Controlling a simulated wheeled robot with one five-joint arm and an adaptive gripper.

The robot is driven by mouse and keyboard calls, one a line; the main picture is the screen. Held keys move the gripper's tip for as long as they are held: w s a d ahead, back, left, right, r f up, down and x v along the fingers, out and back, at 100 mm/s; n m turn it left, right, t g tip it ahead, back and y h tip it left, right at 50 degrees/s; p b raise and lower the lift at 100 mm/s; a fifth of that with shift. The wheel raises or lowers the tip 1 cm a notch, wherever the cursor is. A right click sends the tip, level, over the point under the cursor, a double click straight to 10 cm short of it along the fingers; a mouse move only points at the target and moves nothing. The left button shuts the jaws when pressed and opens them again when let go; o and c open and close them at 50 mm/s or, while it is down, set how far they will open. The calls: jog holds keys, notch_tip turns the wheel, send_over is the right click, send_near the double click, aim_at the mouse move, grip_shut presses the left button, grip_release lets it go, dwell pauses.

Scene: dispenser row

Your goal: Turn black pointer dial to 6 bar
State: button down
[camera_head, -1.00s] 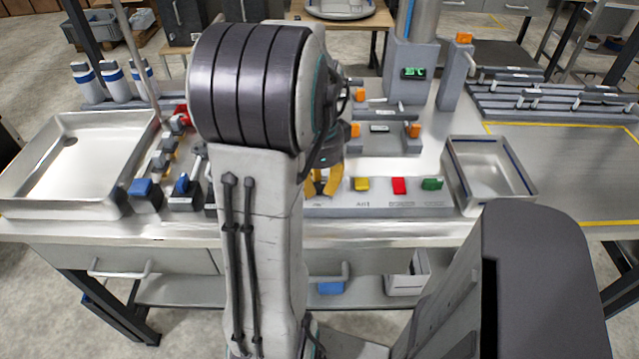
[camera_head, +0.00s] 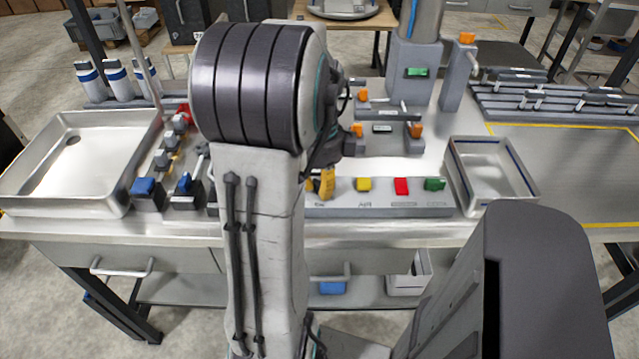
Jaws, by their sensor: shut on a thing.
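My gripper (camera_head: 322,184), with yellow fingers, is low at the left end of the grey front panel (camera_head: 385,207). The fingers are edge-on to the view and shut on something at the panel. The black pointer dial itself is hidden behind the fingers and my arm, so its pointer and the bar scale cannot be read. A small label shows on the panel just below the fingers, too small to read.
Right of my gripper are yellow (camera_head: 363,184), red (camera_head: 401,186) and green (camera_head: 434,184) buttons. A metal tray (camera_head: 490,170) stands further right, a larger one (camera_head: 75,165) at left. A lit green display (camera_head: 417,72) is behind. Blue-handled parts (camera_head: 143,186) stand left of my arm.

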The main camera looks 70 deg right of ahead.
aim_at(319, 185)
jog(key=shift+f+m, duration=0.1)
jog(key=shift+m, duration=0.2)
jog(key=c, duration=1)
grip_release()
jog(key=shift+c, duration=0.2)
notch_tip(319, 185, up, 12)
dwell(0.7)
